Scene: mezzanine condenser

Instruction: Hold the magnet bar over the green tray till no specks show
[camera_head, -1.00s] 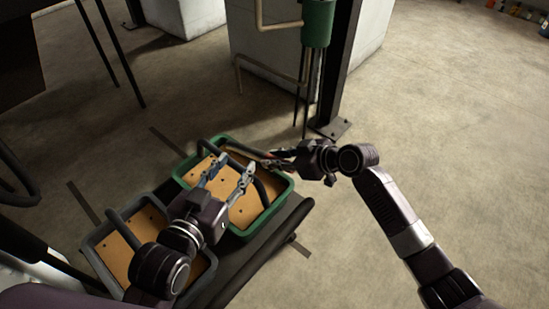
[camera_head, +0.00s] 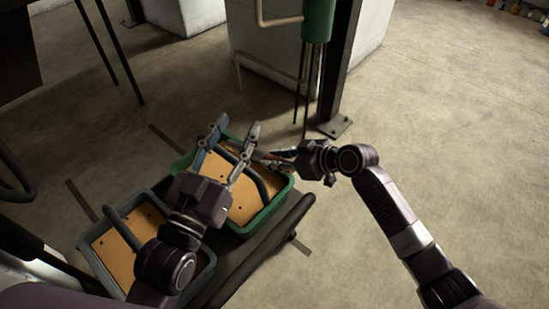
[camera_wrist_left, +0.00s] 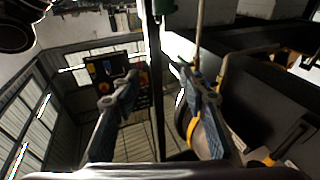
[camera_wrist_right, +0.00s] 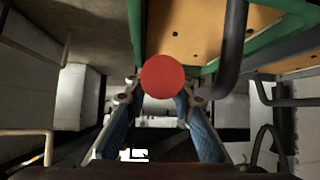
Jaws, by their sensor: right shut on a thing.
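The green tray (camera_head: 277,205) stands in the middle, with an orange-brown floor, several small dark specks and a dark curved handle (camera_head: 262,182). My right gripper (camera_head: 268,157) is at the tray's back right edge, shut on the magnet bar. In the right wrist view, the bar shows as a round red end (camera_wrist_right: 162,77) between the fingertips; the rest is hidden behind it. Specks show on the tray floor (camera_wrist_right: 215,30) there. My left gripper (camera_head: 236,130) is open and empty above the tray, its fingers hiding part of it.
A grey tray (camera_head: 90,257) with a similar orange-brown floor and curved handle sits left of the green one, partly behind my left arm. A dark post (camera_head: 340,70) and green cylinder (camera_head: 318,20) stand behind. Open floor (camera_head: 460,150) lies to the right.

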